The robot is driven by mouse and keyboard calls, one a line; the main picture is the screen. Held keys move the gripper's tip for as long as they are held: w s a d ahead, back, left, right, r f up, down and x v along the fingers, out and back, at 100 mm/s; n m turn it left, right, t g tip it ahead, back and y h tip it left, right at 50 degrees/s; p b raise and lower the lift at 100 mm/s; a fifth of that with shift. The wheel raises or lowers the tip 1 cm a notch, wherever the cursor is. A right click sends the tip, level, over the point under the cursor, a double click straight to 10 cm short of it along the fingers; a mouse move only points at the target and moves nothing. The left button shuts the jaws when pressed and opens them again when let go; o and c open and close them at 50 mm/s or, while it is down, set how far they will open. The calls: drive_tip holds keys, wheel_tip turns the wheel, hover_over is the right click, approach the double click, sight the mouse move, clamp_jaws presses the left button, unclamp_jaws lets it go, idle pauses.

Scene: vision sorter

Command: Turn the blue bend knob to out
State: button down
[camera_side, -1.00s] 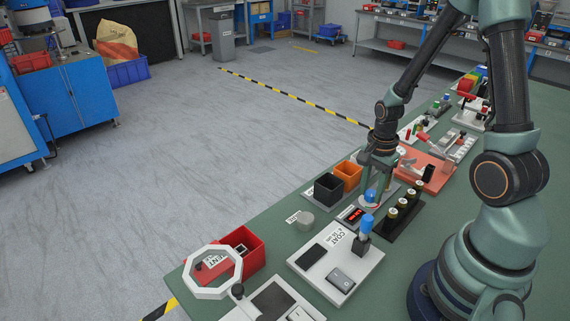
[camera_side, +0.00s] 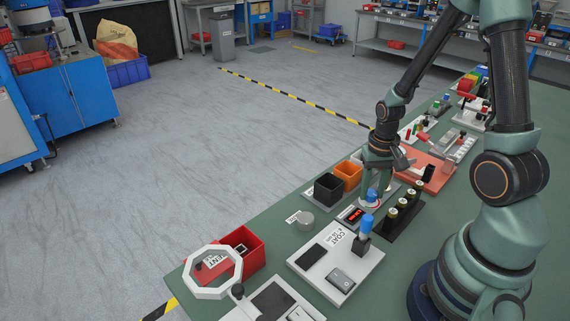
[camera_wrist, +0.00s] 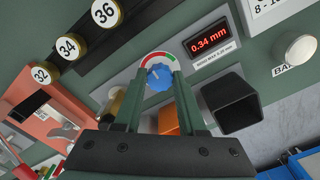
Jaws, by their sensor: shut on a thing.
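The blue bend knob (camera_wrist: 158,79) sits on a grey panel with a red and green arc round its far side. My gripper (camera_wrist: 158,84) is shut on the knob, one finger on each side of it. In the side view the knob (camera_side: 372,195) shows only partly between the fingers of my gripper (camera_side: 373,190). A white mark shows on the knob's face. The red display (camera_wrist: 213,45) on the same panel reads 0.34 mm. I cannot read any out mark on the dial.
A black bin (camera_wrist: 238,104) and an orange bin (camera_wrist: 168,121) stand close beside the knob. A black rack with numbered round tops (camera_wrist: 86,58) lies on the other side. A blue-topped lever (camera_side: 367,222) stands in front on a white panel.

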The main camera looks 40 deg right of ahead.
drive_tip(key=n, duration=0.4)
drive_tip(key=shift+n, duration=0.4)
drive_tip(key=n, duration=0.9)
drive_tip(key=shift+d, duration=0.1)
drive_tip(key=shift+n, duration=1.8)
drive_tip(key=shift+c, duration=2.4)
unclamp_jaws()
